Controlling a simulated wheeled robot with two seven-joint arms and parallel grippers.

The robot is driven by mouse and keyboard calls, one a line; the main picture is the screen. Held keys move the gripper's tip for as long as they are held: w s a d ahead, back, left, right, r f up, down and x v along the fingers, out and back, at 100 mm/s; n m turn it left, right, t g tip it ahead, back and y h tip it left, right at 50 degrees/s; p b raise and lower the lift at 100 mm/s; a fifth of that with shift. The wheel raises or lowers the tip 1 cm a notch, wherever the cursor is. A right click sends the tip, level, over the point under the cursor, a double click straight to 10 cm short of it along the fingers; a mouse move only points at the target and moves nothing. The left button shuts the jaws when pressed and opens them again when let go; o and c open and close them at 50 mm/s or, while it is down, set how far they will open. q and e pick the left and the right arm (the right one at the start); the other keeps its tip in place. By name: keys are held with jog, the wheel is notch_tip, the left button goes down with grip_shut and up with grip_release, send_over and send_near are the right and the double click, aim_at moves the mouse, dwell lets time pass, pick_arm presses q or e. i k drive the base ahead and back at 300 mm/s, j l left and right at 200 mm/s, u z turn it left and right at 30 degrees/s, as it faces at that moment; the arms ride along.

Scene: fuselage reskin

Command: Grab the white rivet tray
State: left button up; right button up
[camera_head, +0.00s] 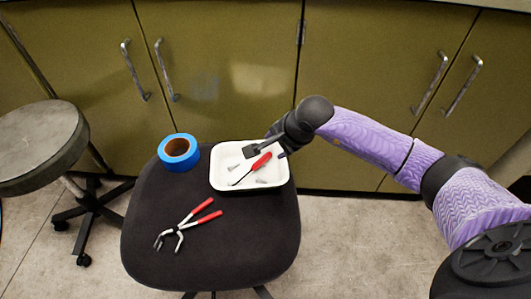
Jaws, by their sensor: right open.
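The white rivet tray (222,181) lies on the black chair seat (212,250), near its back edge. In it are a red-handled tool (260,162) and a few small grey pieces that look like rivets. My right gripper (264,150) is open over the tray's upper right part. One finger reaches above the inside of the tray and the other is near its right rim. I cannot tell whether either finger touches the tray. My left gripper is not in view.
A blue tape roll (179,152) sits left of the tray. Red-handled pliers (188,222) lie in front of it on the seat. A round stool (40,145) stands at the left. Olive cabinets (225,75) with metal handles close off the back.

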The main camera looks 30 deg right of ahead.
aim_at(277, 171)
jog(key=l+u, duration=0.25)
jog(key=k+l+u, duration=0.25)
jog(key=l, duration=0.2)
jog(key=l+u, duration=0.6)
jog(key=l, duration=0.2)
